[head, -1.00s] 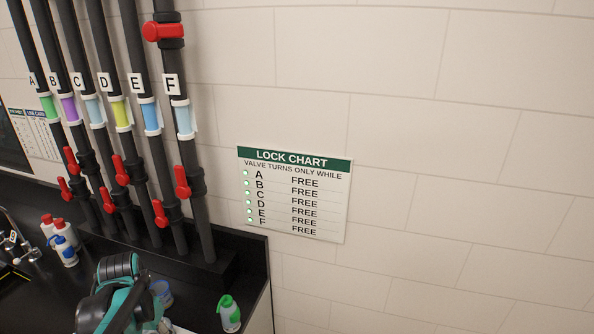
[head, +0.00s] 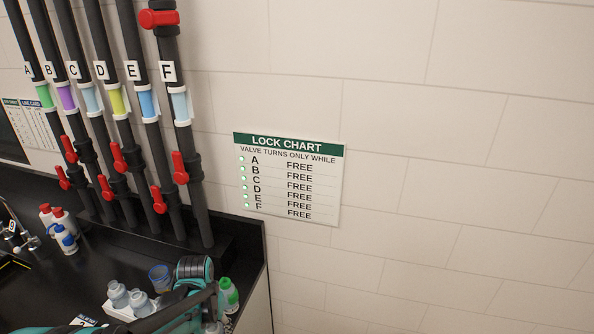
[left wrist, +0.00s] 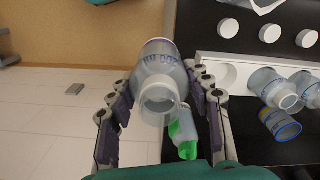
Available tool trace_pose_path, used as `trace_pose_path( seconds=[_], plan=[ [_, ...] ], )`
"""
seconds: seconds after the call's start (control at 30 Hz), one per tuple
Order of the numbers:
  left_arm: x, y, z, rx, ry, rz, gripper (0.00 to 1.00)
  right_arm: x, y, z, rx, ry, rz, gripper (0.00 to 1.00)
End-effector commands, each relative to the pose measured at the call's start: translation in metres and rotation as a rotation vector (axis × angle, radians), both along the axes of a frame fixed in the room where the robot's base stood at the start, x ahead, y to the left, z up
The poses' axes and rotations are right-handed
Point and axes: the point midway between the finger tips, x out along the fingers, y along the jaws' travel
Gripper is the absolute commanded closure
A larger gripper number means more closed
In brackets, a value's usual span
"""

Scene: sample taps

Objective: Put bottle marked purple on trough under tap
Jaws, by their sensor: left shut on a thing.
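My left gripper (left wrist: 160,88) is shut on a clear bottle (left wrist: 160,72) in the left wrist view. The bottle has a bluish-purple band and dark lettering, too blurred to read fully. In the head view my left arm's teal wrist hides most of the gripper, low at the counter's right end. Line B's pipe has a purple sleeve (head: 67,98). Red valve handles (head: 180,168) sit on the pipes above a black ledge (head: 213,252) along the wall. I cannot make out a separate trough. My right gripper is not in view.
A white rack (left wrist: 221,73) holds two clear bottles (head: 118,294) and has an empty hole. A blue-rimmed cup (head: 160,277) and a green-capped bottle (head: 230,294) stand nearby. Red- and blue-capped bottles (head: 64,238) stand at left. The lock chart (head: 287,178) reads FREE for all lines.

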Motion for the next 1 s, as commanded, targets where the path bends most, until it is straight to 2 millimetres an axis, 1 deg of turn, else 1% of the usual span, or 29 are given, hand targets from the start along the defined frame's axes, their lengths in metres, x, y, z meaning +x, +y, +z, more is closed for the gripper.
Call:
trace_pose_path(
  seconds=[0.03, 0.1, 0.17, 0.2, 0.47, 0.7, 0.8, 0.9, 1.0],
  plan=[
    [0.003, -0.012, -0.008, 0.0, 0.0, -0.005, 0.79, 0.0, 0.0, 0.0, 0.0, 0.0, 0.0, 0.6],
    [0.006, -0.028, -0.019, 0.0, 0.0, -0.003, 0.79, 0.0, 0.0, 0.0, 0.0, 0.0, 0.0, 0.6],
    [0.007, -0.042, -0.029, 0.0, 0.0, -0.002, 0.79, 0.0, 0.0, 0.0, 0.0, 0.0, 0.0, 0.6],
    [0.007, -0.045, -0.036, 0.0, 0.0, 0.003, 0.79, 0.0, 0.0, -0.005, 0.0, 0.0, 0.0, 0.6],
    [0.007, -0.042, -0.08, 0.0, 0.0, 0.006, 0.79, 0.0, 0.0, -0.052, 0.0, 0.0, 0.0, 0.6],
    [0.007, -0.041, -0.139, 0.0, 0.0, 0.005, 0.79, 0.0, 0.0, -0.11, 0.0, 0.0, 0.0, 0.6],
    [0.007, -0.041, -0.159, 0.0, 0.0, 0.005, 0.79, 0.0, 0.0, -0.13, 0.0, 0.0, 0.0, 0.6],
    [0.007, -0.041, -0.172, 0.0, 0.0, 0.005, 0.79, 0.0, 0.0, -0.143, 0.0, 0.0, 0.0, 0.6],
    [0.007, -0.041, -0.179, 0.0, 0.0, 0.005, 0.79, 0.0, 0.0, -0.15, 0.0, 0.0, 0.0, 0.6]
  ],
)
